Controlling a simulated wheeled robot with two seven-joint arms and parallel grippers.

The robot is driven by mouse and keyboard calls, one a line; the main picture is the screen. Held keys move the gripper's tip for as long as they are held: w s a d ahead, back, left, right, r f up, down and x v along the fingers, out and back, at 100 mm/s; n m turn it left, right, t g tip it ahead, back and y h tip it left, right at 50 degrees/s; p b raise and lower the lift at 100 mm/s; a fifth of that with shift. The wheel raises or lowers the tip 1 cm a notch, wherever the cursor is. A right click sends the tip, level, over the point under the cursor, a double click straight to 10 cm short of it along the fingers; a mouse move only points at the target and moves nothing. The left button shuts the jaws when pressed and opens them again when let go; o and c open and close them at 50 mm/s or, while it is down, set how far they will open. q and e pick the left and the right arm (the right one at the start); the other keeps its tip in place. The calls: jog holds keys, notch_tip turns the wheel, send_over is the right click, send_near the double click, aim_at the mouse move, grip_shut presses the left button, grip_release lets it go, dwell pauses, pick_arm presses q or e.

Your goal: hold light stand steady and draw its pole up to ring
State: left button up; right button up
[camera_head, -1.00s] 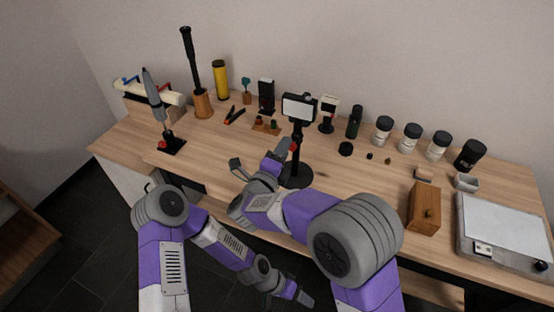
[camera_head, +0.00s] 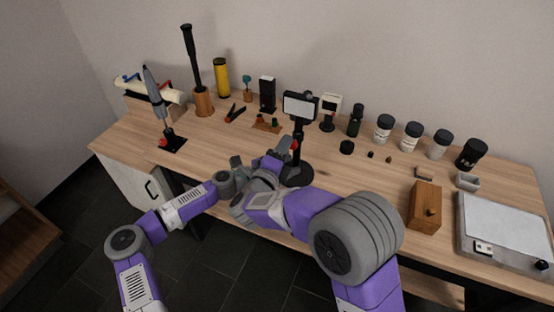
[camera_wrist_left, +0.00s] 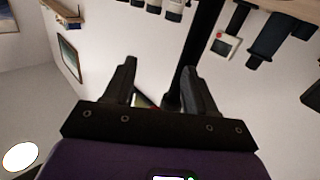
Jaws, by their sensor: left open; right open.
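The light stand has a pale rectangular lamp head (camera_head: 300,106), a thin black pole (camera_head: 298,132) with a red part (camera_head: 294,146) partway up, and a round black base (camera_head: 299,176) on the table. It stands upright. My right gripper (camera_head: 284,148) is open beside the pole, left of the red part. My left gripper (camera_head: 262,172) is open and lower, largely hidden behind the right wrist. In the left wrist view, a dark pole (camera_wrist_left: 202,45) runs down behind the right-hand finger of the open jaws (camera_wrist_left: 157,85). I cannot tell whether either gripper touches the stand.
A wooden box (camera_head: 424,208) and a flat grey device (camera_head: 502,232) lie right. The table's left front is mostly clear.

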aim_at(297, 151)
pick_arm(q)
jog(key=a, duration=0.1)
jog(key=w+a, duration=0.1)
jog(key=a+t, duration=0.1)
jog(key=shift+w+r+y, duration=0.2)
jog(key=shift+w+y, duration=0.1)
jog(key=shift+x, duration=3.7)
jog(key=shift+w+a+r, duration=0.1)
jog(key=shift+w+a, duration=0.05)
jog(key=shift+w, duration=0.05)
